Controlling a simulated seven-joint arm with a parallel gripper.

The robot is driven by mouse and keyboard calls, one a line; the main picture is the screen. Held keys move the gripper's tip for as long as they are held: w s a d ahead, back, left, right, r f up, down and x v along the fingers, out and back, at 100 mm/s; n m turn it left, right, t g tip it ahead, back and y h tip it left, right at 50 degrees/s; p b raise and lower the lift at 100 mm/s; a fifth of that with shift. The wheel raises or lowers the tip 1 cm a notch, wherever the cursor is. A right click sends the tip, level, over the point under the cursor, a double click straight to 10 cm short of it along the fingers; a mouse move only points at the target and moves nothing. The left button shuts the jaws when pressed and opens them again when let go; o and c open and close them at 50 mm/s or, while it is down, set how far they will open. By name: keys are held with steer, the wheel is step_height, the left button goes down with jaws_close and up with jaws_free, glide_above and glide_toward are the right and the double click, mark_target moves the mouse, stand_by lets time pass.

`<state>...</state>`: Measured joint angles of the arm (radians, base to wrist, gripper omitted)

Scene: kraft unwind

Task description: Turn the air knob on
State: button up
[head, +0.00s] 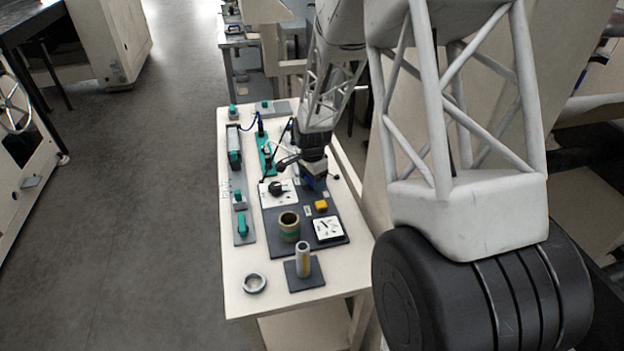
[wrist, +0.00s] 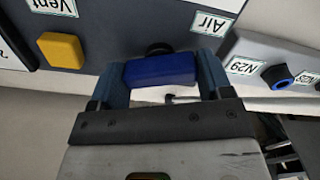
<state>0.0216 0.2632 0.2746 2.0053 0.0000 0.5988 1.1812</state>
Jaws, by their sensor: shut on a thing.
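The air knob is a blue bar-shaped handle (wrist: 160,70) in front of a dark round hub, on the dark panel (wrist: 120,30). A white label reading "Air" (wrist: 212,22) is beside it, upside down in the wrist view. My gripper (wrist: 160,66) has one finger at each end of the blue handle and is shut on it. The handle lies across the wrist view, nearly level. In the head view my gripper (head: 313,181) reaches down to the panel, and the arm and gripper largely hide the knob.
A yellow button (wrist: 63,50) with a "Vent" label (wrist: 53,7) sits left of the knob. An "N29" box (wrist: 262,50) with a blue-ringed port is close on the right. The bench (head: 245,290) also holds a roll (head: 289,228), an upright post (head: 303,260) and a ring (head: 254,284).

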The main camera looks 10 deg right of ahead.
steer(key=n, duration=1.3)
stand_by(0.4)
steer(key=o, duration=0.9)
steer(key=shift+r, duration=0.1)
steer(key=shift+r, duration=3.85)
